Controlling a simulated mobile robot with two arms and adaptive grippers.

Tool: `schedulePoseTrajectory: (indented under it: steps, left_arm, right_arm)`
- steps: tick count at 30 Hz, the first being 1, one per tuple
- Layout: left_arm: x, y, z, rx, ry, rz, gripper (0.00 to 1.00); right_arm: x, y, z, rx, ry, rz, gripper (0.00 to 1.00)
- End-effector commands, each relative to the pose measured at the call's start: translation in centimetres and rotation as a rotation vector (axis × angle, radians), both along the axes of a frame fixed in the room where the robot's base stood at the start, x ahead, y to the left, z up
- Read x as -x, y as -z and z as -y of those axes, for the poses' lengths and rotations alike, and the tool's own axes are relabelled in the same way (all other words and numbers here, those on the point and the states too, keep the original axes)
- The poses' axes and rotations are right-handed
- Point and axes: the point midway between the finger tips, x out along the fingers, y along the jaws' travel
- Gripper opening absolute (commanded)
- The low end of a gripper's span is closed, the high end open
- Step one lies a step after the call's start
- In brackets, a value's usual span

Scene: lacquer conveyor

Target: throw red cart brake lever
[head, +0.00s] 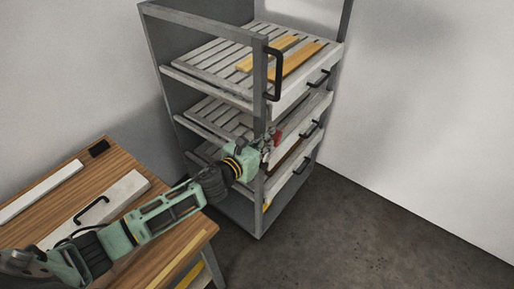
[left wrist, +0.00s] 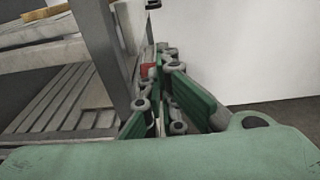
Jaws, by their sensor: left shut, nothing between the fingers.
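The cart (head: 262,172) is a grey frame with several slatted shelves, and it stands behind the wooden table. Its red brake lever (head: 278,136) shows as a small red piece by the front post, at the middle level. In the left wrist view a red patch of the lever (left wrist: 148,70) shows just beyond my fingers, partly hidden by them. My left gripper (head: 270,148) is shut and empty, right beside the lever; I cannot tell whether it touches it. It also fills the middle of the left wrist view (left wrist: 160,82). My right gripper is not in view.
Yellow-brown boards (head: 293,62) lie on the cart's top shelf. Black handles (head: 274,75) stick out from the cart's front. A wooden table (head: 120,172) with pale boards and a black handle stands at the lower left. The dark floor (head: 360,225) at the right is clear.

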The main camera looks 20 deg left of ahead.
Motion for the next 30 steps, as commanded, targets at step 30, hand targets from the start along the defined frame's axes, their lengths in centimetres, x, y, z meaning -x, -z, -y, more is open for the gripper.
schedulePoseTrajectory:
  steps: [30]
  left_arm:
    - [-1.9, 0.4, 0.6, 0.0, 0.0, -0.001, 0.0]
  right_arm:
    - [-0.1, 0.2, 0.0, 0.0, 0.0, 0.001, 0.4]
